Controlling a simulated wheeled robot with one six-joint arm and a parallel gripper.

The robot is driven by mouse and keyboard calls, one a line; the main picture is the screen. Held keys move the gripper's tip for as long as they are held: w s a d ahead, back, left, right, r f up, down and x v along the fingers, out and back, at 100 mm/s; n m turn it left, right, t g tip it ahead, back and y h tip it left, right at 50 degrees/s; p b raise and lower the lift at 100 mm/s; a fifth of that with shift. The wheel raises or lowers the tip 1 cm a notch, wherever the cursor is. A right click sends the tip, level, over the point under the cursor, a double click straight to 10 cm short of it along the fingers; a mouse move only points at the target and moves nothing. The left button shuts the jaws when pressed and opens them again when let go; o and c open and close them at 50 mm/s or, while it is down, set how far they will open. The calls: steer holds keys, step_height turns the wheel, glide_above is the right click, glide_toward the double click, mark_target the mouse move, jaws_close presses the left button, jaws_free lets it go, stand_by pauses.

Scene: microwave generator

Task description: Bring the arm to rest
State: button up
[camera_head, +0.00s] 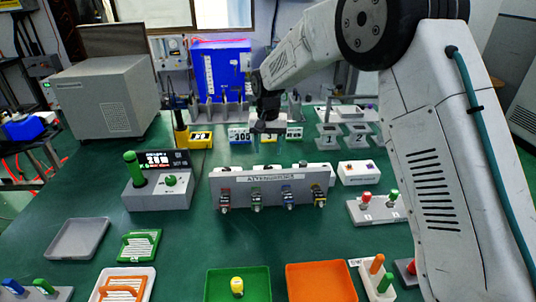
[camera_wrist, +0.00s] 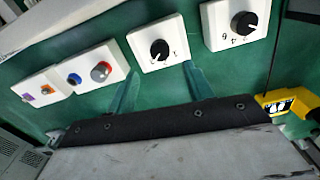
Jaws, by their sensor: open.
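My arm reaches in from the right of the head view, bent over the green table (camera_head: 85,190). My gripper (camera_head: 268,124) hangs above the back middle of the table, behind the attenuators rack (camera_head: 268,178). In the wrist view my gripper (camera_wrist: 162,84) shows two teal fingers spread apart with nothing between them. Beyond the fingertips is a white box with a black knob (camera_wrist: 160,50). I cannot tell how far the fingertips are from it.
A grey box-shaped unit (camera_head: 105,98) stands back left. A display unit with a green handle (camera_head: 157,190) stands left of the rack. An orange tray (camera_head: 320,282) and a green tray (camera_head: 250,286) lie in front. Another knob box (camera_wrist: 236,22) shows in the wrist view.

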steer(key=shift+r, duration=0.2)
steer(key=s+d+r, duration=0.7)
steer(key=s+r, duration=0.2)
steer(key=s, duration=0.1)
steer(key=s+d+r, duration=0.7)
steer(key=s+r, duration=0.1)
steer(key=s, duration=0.2)
steer(key=s+d, duration=0.3)
steer(key=s, duration=0.9)
steer(key=s+d+f+n+t, duration=0.1)
steer(key=s+d, duration=0.2)
steer(key=s, duration=1)
steer(key=shift+d+f, duration=0.3)
steer(key=shift+d, duration=0.1)
steer(key=shift+s, duration=0.1)
